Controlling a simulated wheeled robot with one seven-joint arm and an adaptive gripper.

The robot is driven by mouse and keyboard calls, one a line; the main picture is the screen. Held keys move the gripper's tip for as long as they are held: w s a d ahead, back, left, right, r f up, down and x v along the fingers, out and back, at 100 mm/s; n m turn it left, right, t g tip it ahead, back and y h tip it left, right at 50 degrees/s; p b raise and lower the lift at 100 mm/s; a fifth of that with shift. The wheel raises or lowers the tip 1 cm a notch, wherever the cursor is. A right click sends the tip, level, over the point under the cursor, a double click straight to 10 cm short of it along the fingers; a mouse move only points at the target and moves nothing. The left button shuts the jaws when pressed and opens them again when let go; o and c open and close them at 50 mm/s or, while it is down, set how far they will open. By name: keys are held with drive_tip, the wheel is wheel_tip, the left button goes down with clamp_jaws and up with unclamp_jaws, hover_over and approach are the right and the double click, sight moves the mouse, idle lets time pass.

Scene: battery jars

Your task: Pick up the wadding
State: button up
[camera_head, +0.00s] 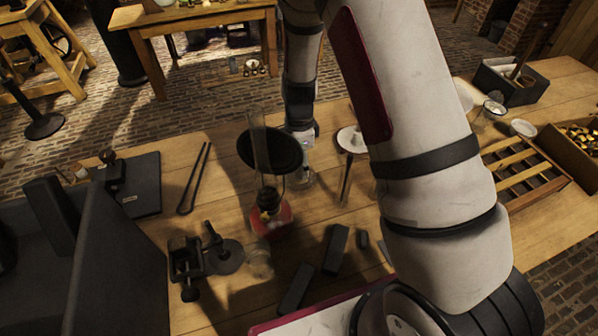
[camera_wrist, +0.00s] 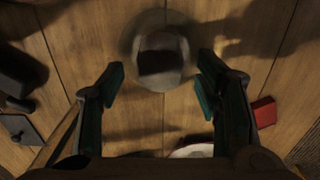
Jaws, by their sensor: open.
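My gripper (camera_wrist: 161,68) is open, with its two teal-padded fingers apart in the wrist view. A round, clear-looking glass jar (camera_wrist: 137,45) with a dark, squarish patch inside lies just beyond and between the fingertips. The fingers do not appear to touch it. I cannot tell whether the dark patch is the wadding, and I cannot make out the wadding for certain elsewhere. In the head view a glass jar (camera_head: 300,179) stands on the table below my wrist, partly behind the lamp's black disc. My arm hides part of the table.
A lamp with a red base (camera_head: 271,219) and tall glass chimney stands close to my wrist. Tongs (camera_head: 193,178), a small black clamp (camera_head: 187,262) and dark blocks (camera_head: 335,248) lie around it. A slatted wooden rack (camera_head: 520,170) is at right. A red block (camera_wrist: 264,112) shows in the wrist view.

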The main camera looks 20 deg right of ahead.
sight(299, 166)
drive_tip(key=shift+f, duration=1.6)
drive_tip(key=c, duration=0.9)
drive_tip(key=shift+c, duration=0.5)
